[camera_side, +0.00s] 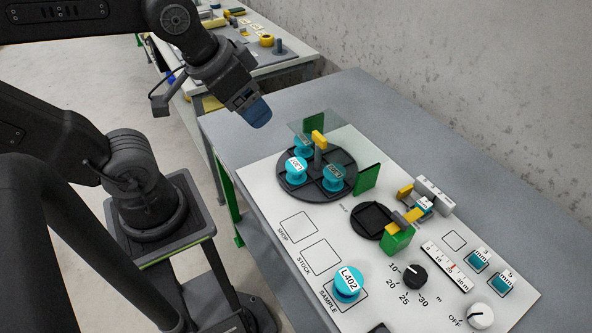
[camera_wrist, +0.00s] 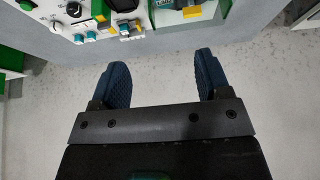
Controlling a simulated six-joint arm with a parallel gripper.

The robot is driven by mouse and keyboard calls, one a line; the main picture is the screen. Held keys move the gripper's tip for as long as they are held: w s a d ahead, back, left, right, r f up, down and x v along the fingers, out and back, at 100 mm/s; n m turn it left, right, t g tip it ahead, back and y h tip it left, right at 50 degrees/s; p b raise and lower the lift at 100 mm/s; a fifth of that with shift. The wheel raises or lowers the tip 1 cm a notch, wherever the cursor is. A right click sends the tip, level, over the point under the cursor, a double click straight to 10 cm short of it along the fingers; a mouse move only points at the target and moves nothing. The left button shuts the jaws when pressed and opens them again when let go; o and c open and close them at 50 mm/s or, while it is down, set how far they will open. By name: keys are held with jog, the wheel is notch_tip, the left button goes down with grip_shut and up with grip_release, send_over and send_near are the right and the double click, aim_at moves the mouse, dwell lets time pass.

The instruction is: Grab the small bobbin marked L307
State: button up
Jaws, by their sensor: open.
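Three small teal bobbins with white labels stand on the dark round turntable (camera_side: 291,190) in the side view: one at the left (camera_side: 296,170), one at the right (camera_side: 333,178) and one at the back (camera_side: 301,146). Their labels are too small and tilted to read surely, so I cannot tell which is L307. My gripper (camera_side: 258,116) is in the air behind and left of the turntable, apart from the bobbins. In the wrist view its blue fingers (camera_wrist: 163,75) are wide apart with nothing between them.
A larger teal bobbin marked L402 (camera_side: 347,284) stands on the SAMPLE square. A clear pane (camera_side: 318,124), a yellow-topped post (camera_side: 319,141) and green plates (camera_side: 367,179) rise around the turntable. The SHOP (camera_side: 298,227) and STOCK (camera_side: 320,254) squares are empty.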

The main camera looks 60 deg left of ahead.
jog(key=n+g, duration=0.6)
jog(key=n, duration=0.3)
send_over(296, 166)
notch_tip(296, 166, down, 14)
notch_tip(296, 166, down, 14)
jog(key=shift+r, duration=0.1)
jog(key=shift+c, duration=0.4)
jog(key=c, duration=0.6)
